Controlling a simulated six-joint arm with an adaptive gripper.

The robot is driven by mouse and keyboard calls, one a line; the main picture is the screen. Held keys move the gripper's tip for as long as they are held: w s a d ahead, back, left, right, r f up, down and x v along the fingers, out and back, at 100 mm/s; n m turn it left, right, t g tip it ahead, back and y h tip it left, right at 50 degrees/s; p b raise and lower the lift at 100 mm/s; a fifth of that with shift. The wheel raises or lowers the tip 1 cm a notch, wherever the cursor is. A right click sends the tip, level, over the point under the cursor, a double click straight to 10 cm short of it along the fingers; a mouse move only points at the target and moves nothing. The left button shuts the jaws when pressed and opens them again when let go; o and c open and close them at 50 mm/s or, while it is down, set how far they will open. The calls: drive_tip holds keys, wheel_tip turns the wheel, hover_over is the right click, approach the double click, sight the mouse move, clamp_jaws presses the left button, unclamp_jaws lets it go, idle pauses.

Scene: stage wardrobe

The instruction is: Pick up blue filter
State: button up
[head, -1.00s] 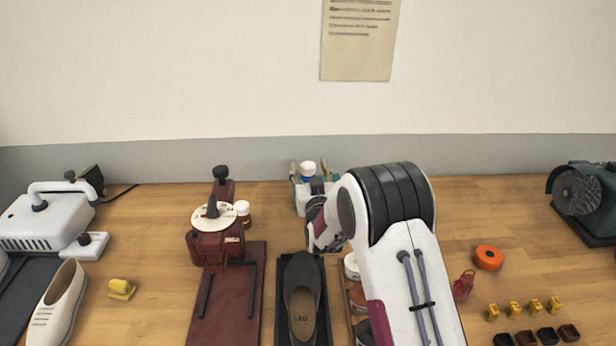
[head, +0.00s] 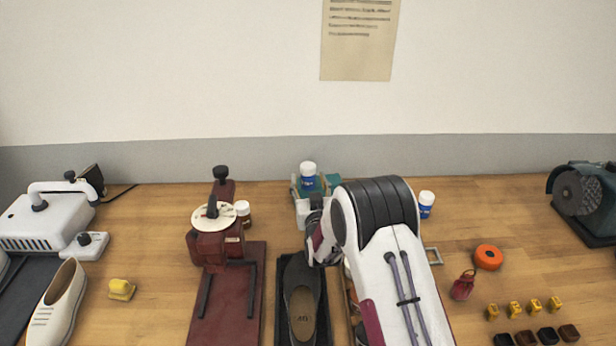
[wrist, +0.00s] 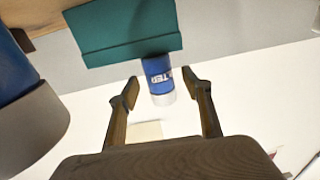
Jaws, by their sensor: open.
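The only blue items I see are two white-capped blue cylinders; I cannot tell for certain which is the blue filter. One blue cylinder (head: 308,181) stands at the teal holder (head: 333,179) near the wall. It shows in the wrist view as a lettered blue cylinder (wrist: 158,74) in front of the teal holder (wrist: 125,35), upside down. My gripper (wrist: 160,78) is open, its fingertips either side of this cylinder in the picture. Contact is not visible. The other blue cylinder (head: 426,204) stands right of my arm. My fingers are hard to make out in the head view.
A dark red machine (head: 218,250) with a white dial stands left of my arm. A large blue and white object (wrist: 30,100) fills the wrist view's left edge. An orange roll (head: 488,257) lies on open bench at right.

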drive_tip(key=shift+w+a+r, duration=0.1)
drive_tip(key=shift+w, duration=1.1)
drive_tip(key=c, duration=1.4)
drive_tip(key=shift+o, duration=0.2)
drive_tip(key=shift+r, duration=0.1)
drive_tip(key=shift+r, duration=4.95)
